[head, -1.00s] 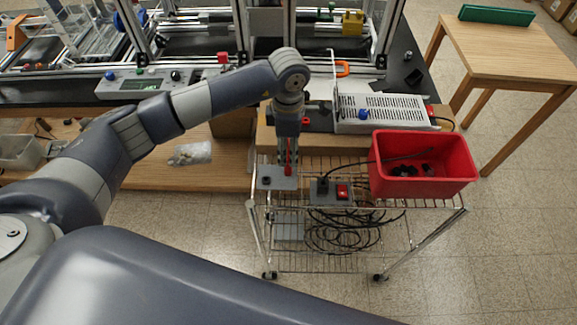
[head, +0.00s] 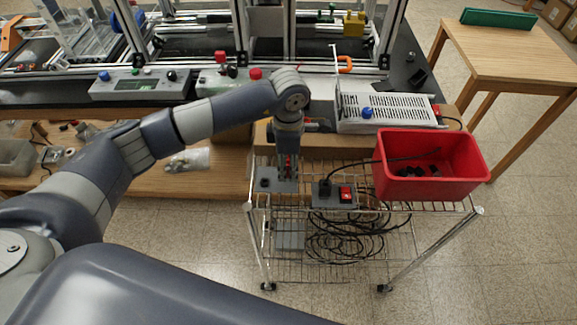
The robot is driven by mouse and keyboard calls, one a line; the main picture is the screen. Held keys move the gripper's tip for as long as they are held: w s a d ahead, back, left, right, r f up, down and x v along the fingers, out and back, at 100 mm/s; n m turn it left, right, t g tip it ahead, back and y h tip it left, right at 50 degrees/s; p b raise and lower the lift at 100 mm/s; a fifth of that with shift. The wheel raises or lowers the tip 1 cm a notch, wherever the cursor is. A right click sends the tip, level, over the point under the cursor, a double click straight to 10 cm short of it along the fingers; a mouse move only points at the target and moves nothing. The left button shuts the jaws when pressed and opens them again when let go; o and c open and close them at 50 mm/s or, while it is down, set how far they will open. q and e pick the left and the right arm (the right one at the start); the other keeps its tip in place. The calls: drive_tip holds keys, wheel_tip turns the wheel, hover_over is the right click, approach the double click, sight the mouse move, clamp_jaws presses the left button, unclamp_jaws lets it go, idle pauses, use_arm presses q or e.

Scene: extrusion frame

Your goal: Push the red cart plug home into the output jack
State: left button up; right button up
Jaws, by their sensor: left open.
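My left gripper (head: 288,168) points down over the left end of the wire cart, just above a small grey box (head: 282,184). Its jaws are open around or beside a small red piece (head: 288,160), which looks like the red plug. The jaws partly hide it, and I cannot tell how deep it sits. The grey box has a black fitting (head: 264,183) on its left. I cannot make out the output jack; it may be hidden under the gripper. My right gripper is out of view.
A second grey box (head: 320,201) with a red switch and black plug sits to the right. A red bin (head: 433,184) stands at the cart's right end. Coiled black cable (head: 345,235) hangs on the lower shelf. A white power unit (head: 388,112) sits behind.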

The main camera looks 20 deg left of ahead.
sight(288, 162)
use_arm(q)
drive_tip(key=shift+b, duration=0.6)
idle(0.7)
idle(0.3)
clamp_jaws()
drive_tip(key=shift+r, duration=0.1)
drive_tip(key=shift+r+p, duration=1.6)
drive_tip(key=shift+r, duration=1.3)
